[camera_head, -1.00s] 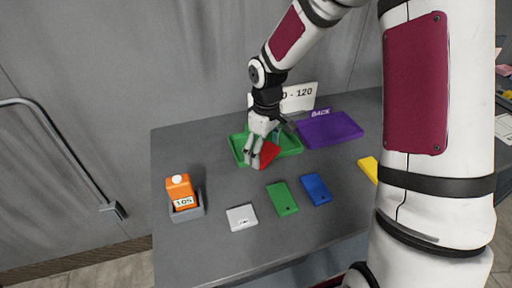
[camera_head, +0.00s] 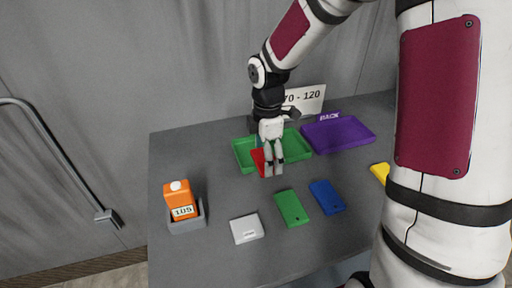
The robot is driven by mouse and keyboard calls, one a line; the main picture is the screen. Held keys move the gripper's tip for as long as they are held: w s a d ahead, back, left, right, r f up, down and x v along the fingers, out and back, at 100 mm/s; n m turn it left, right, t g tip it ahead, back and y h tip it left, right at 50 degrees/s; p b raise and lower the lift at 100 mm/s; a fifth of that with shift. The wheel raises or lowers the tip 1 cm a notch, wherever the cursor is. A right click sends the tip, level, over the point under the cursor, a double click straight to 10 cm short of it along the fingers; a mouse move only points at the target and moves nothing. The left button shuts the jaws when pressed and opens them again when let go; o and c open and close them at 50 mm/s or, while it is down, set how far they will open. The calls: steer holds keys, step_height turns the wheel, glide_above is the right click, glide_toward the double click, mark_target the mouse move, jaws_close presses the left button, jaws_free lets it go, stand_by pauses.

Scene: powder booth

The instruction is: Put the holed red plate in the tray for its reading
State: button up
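The red plate (camera_head: 257,158) shows in the head view at the front of the green tray (camera_head: 236,144), mostly hidden behind my gripper; its hole is not visible. My gripper (camera_head: 273,174) points down, its two fingers close together in front of the plate, and appears shut on it. I cannot tell whether the plate touches the tray. A white sign (camera_head: 311,97), partly covered by my arm, reads "70 - 120" behind the green tray. A purple tray (camera_head: 340,132) labelled "BACK" stands to the right. An orange meter (camera_head: 178,197) showing "105" stands in a grey holder (camera_head: 187,224) at left.
A white plate (camera_head: 246,229), a green plate (camera_head: 291,208) and a blue plate (camera_head: 327,197) lie along the table's front. A yellow plate (camera_head: 380,172) is partly hidden by my arm. The table (camera_head: 207,168) is clear between meter and green tray.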

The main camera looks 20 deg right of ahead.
steer(key=w, duration=0.6)
steer(key=w+f, duration=0.1)
steer(key=w, duration=0.2)
steer(key=shift+a, duration=0.15)
steer(key=shift+f, duration=1.65)
steer(key=shift+f, duration=0.1)
steer(key=o, duration=1.2)
steer(key=shift+f, duration=0.1)
steer(key=shift+w, duration=0.1)
